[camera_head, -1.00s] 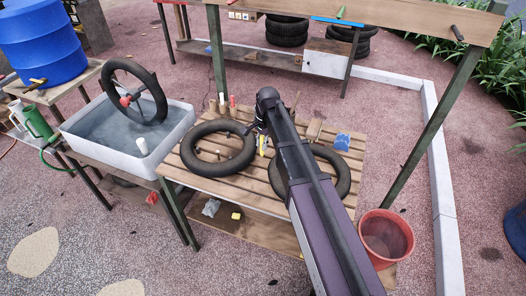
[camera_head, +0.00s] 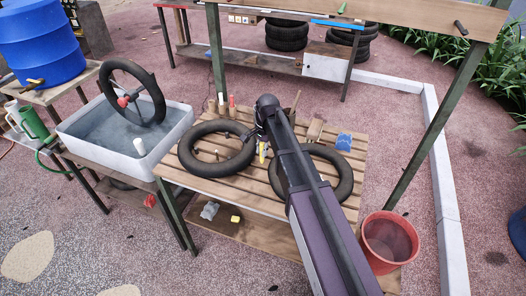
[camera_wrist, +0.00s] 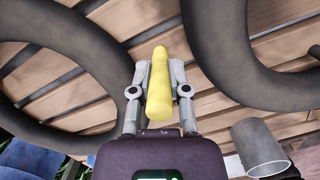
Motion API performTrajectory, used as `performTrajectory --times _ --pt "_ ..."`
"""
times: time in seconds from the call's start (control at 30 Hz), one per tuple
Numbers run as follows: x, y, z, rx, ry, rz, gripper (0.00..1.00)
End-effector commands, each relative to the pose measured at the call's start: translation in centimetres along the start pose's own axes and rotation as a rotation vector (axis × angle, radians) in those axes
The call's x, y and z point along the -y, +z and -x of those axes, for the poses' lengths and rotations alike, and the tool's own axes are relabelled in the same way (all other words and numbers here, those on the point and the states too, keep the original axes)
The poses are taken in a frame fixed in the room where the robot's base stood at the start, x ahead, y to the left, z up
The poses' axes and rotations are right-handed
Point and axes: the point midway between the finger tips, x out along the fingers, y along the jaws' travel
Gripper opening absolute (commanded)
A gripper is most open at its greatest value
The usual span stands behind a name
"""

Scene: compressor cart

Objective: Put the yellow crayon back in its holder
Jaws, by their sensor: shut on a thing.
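The yellow crayon (camera_wrist: 159,85) is held between the two grey fingers of my gripper (camera_wrist: 159,82) in the wrist view. Its long side runs along the fingers and its far end sticks out past the fingertips. In the head view the crayon (camera_head: 263,150) is a small yellow patch beside the end of my arm, above the slatted table (camera_head: 205,185), between two black tyres. A grey open-ended cylinder (camera_wrist: 260,150) stands at the lower right of the wrist view. I cannot tell whether it is the crayon's holder.
Tyres lie left (camera_head: 190,158) and right (camera_head: 343,180) of my gripper. A blue block (camera_head: 344,141) and several small upright items (camera_head: 222,103) stand towards the table's back. A water tub (camera_head: 100,150) is left; a red bucket (camera_head: 390,240) is right.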

Motion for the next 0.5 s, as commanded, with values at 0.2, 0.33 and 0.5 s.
performTrajectory --times 0.2,0.33,0.5 --pt "0.01 -0.07 -0.44 0.000 0.000 0.000 0.00" --pt "0.00 -0.05 -0.28 0.000 0.000 0.000 0.57" --pt "0.00 -0.05 -0.28 0.000 0.000 0.000 0.57"
